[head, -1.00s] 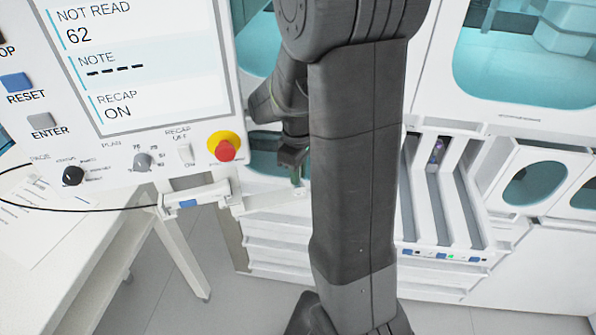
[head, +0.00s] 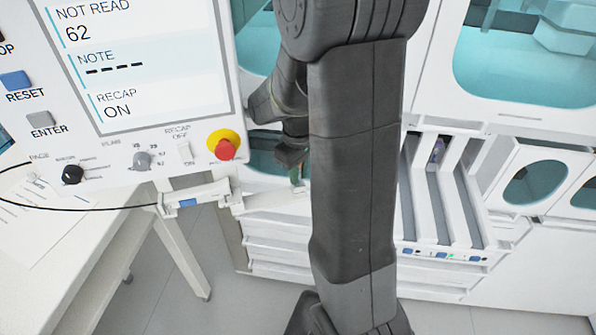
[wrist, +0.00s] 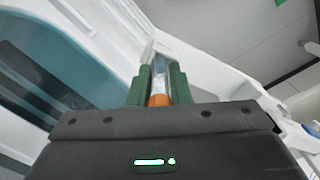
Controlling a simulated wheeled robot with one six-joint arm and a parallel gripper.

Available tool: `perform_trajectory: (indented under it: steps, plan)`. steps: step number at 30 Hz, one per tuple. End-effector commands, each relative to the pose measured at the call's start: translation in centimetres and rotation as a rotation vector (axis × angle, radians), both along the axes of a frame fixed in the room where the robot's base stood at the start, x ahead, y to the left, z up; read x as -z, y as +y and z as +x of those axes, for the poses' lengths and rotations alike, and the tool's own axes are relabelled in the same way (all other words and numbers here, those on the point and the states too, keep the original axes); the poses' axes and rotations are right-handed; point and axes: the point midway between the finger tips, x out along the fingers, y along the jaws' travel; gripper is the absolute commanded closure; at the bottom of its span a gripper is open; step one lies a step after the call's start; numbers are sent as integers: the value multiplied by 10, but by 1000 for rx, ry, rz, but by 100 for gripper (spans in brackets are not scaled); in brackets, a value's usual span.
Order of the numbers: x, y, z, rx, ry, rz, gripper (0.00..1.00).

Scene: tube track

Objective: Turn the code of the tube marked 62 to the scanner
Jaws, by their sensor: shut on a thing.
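My gripper (wrist: 160,78) is shut on a tube (wrist: 160,88) with an orange end, held between two green fingers in the wrist view. The tube's far part is pale and clear, with a whitish patch. No number or code can be read on it. In the head view, the gripper (head: 296,174) shows only in part, left of my arm's dark link; the tube cannot be made out there. The screen (head: 140,65) reads "NOT READ 62", "NOTE" with dashes, and "RECAP ON". I cannot tell which part is the scanner.
A red stop button (head: 225,149) sits on the panel. A white table (head: 70,250) with papers is at left. Teal-windowed cabinets stand behind.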

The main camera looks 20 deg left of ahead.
Motion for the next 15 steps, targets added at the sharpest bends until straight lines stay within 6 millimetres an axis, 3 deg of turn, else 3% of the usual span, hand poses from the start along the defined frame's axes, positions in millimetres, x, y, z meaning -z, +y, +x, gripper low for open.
perform_trajectory:
  steps: [4,5,6,9,15]
  plan:
    - [0,0,0,0,0,0,95]
    - [0,0,0,0,0,0,81]
    - [0,0,0,0,0,0,73]
    - [0,0,0,0,0,0,57]
    - [0,0,0,0,0,0,57]
